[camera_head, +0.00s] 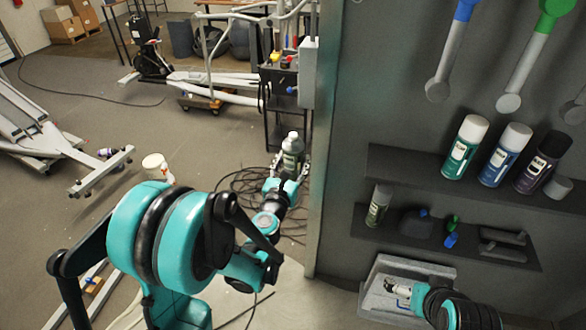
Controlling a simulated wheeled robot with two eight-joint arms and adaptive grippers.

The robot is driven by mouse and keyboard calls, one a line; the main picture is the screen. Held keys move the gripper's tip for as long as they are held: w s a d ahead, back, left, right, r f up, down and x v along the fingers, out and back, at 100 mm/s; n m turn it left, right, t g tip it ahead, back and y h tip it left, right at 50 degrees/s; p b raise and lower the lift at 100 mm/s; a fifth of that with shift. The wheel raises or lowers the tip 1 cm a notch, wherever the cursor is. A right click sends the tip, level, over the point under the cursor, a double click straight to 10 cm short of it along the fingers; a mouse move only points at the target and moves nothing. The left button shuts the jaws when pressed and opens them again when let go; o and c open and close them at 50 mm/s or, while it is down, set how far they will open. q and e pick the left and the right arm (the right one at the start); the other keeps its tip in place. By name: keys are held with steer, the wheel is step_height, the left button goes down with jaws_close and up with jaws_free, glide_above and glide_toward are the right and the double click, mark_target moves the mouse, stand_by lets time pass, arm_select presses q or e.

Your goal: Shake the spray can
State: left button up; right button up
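A spray can (292,157) with a pale green body and white top stands upright between the fingers of my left gripper (290,170). The fingers lie on both sides of it and appear closed on it. The can is held up in front of the corner of the grey wall panel, and its lower part is hidden by the gripper. My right gripper (398,289) is low at the right, in front of a grey bin (414,265). Its fingers are too small to tell whether they are open or shut.
The upper shelf (410,173) holds a green can (466,147), a blue can (506,155) and a purple can (543,162). A smaller can (378,205) and small tools sit on the lower shelf (395,232). A black cart (280,95) stands behind the held can; cables (240,187) lie on the floor.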

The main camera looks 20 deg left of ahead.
mark_target(290, 155)
arm_select(q)
steer(key=f, duration=0.1)
steer(key=w+f, duration=0.1)
steer(key=f, duration=0.1)
steer(key=r, duration=0.5)
steer(key=s+r, duration=0.1)
steer(key=r, duration=0.2)
steer(key=f, duration=0.7)
steer(key=shift+w+f, duration=0.35)
steer(key=shift+w, duration=0.05)
steer(key=shift+w+f, duration=0.1)
steer(key=shift+w, duration=0.05)
steer(key=shift+s+r, duration=0.35)
steer(key=shift+s, duration=0.15)
steer(key=shift+w+f, duration=0.15)
steer(key=shift+w+r, duration=2.8)
steer(key=shift+r, duration=0.05)
steer(key=shift+s+f, duration=2.8)
steer(key=shift+s, duration=0.05)
